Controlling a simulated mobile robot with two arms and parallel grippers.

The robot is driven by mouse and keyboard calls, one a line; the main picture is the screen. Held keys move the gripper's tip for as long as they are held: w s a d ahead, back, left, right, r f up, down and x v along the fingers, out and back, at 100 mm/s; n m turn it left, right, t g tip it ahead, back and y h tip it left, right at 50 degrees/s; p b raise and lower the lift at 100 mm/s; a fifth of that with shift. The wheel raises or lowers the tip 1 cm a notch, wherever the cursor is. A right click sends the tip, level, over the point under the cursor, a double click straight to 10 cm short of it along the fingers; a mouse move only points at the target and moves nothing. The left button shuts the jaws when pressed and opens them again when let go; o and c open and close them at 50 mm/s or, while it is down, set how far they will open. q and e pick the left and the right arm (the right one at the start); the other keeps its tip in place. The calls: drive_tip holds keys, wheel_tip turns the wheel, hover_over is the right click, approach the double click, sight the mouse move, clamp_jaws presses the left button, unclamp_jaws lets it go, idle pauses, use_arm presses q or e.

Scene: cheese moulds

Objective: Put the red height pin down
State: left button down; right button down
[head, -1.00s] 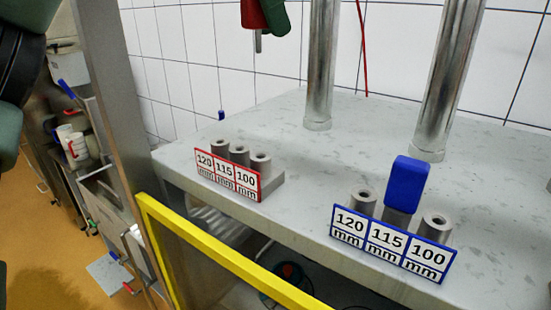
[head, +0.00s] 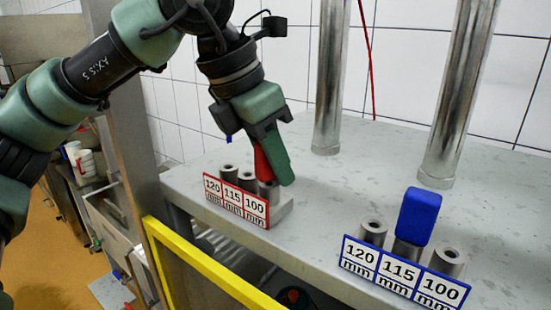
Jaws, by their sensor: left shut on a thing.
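My left gripper (head: 274,163) is shut on the red height pin (head: 262,164). Its fingers point down at the right end of the red-labelled holder (head: 237,200), over the 100 mm socket. The pin's red head shows beside the green finger, just above that socket. Its metal shaft is hidden, so I cannot tell how deep it sits in the socket. The 120 and 115 mm sockets of this holder look empty. My right gripper is not in view.
A blue-labelled holder (head: 401,276) stands at the front right, with a blue pin (head: 419,216) in its 115 mm socket. Two steel columns (head: 331,90) rise from the grey table (head: 320,200). A yellow frame (head: 205,268) runs below the front edge.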

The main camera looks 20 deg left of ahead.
use_arm(q)
drive_tip(key=shift+d+f+b, duration=0.1)
drive_tip(key=shift+f+b, duration=0.25)
drive_tip(key=shift+b, duration=0.1)
drive_tip(key=c, duration=1.3)
unclamp_jaws()
drive_tip(key=shift+o, duration=0.2)
drive_tip(key=shift+r, duration=0.15)
